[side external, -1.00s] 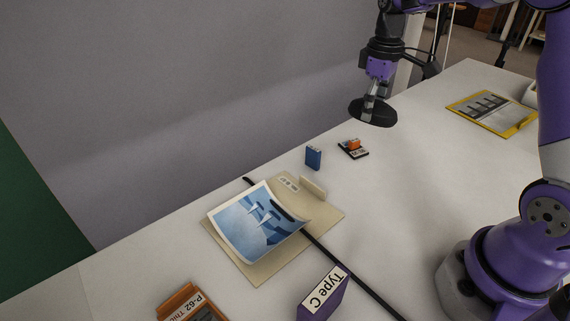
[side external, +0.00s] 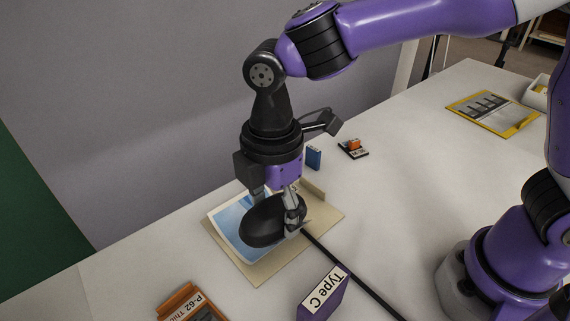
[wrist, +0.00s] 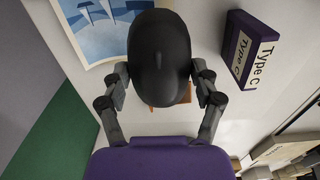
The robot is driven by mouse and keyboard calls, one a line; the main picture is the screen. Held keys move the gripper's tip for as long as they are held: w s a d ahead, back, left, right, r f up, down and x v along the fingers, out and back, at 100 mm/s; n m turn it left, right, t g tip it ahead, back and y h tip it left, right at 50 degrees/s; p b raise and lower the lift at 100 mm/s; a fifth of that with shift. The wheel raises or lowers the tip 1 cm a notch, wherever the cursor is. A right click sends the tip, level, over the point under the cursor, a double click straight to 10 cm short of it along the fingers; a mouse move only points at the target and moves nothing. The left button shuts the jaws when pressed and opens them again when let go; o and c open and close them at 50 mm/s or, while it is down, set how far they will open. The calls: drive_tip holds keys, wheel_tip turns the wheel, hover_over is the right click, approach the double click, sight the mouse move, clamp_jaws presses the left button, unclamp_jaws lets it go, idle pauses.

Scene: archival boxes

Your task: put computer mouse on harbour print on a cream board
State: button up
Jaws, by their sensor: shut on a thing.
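The black computer mouse (side external: 262,222) is held between the fingers of my gripper (side external: 276,204), which is shut on it. In the wrist view the mouse (wrist: 159,58) sits between both fingertips of my gripper (wrist: 160,90). In the side view the mouse is in front of the blue harbour print (side external: 228,214) on its cream board (side external: 257,272) and hides much of the print. The print also shows in the wrist view (wrist: 98,38), up and left of the mouse. I cannot tell how high the mouse is above the board.
A purple "Type C" box (side external: 322,294) stands in front of the board, near a dark strip (side external: 350,275). An orange-brown framed item (side external: 190,303) lies at the front left. A blue box (side external: 314,158) and a small orange item (side external: 354,146) are behind. A yellow folder (side external: 492,113) lies far right.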

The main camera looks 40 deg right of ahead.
drive_tip(key=w+d+f, duration=0.1)
drive_tip(key=w, duration=0.1)
drive_tip(key=w+d+f, duration=0.3)
drive_tip(key=w, duration=0.1)
drive_tip(key=shift+w+d+f, duration=0.25)
drive_tip(key=shift+f, duration=2.1)
drive_tip(key=shift+f, duration=0.15)
drive_tip(key=o, duration=1.1)
drive_tip(key=shift+o, duration=0.2)
